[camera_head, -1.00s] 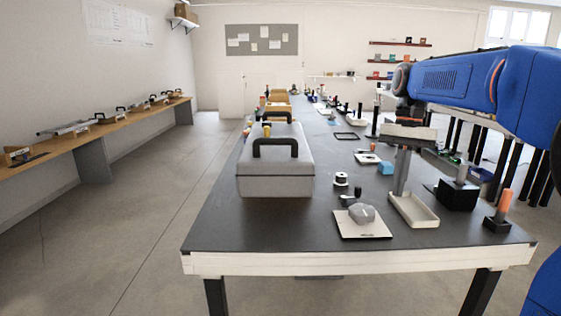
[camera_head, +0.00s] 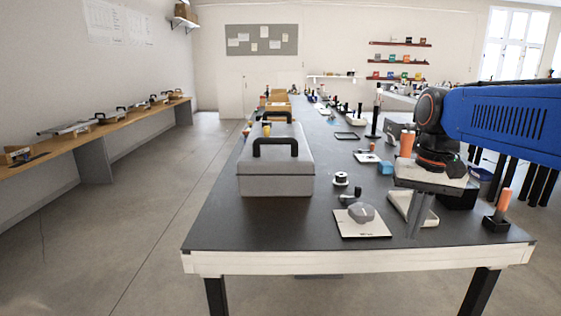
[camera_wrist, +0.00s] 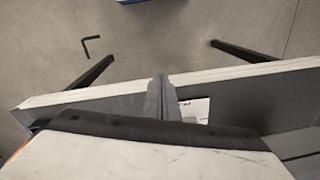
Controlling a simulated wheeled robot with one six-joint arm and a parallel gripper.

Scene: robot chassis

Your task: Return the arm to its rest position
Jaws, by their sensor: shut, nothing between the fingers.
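My gripper (camera_head: 416,222) points down at the right side of the dark workbench, in front of a white tray (camera_head: 398,205). Its grey fingers are shut with nothing between them. In the wrist view my shut fingers (camera_wrist: 160,92) reach across the bench's front edge (camera_wrist: 90,97). My blue arm comes in from the right in the head view. I cannot tell how high the fingertips are above the bench.
A grey toolbox (camera_head: 276,172) stands on the bench's left. A white card with a grey object (camera_head: 361,212) lies left of my gripper. An orange-handled tool in a black holder (camera_head: 499,213) stands to the right. The floor left of the bench is clear.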

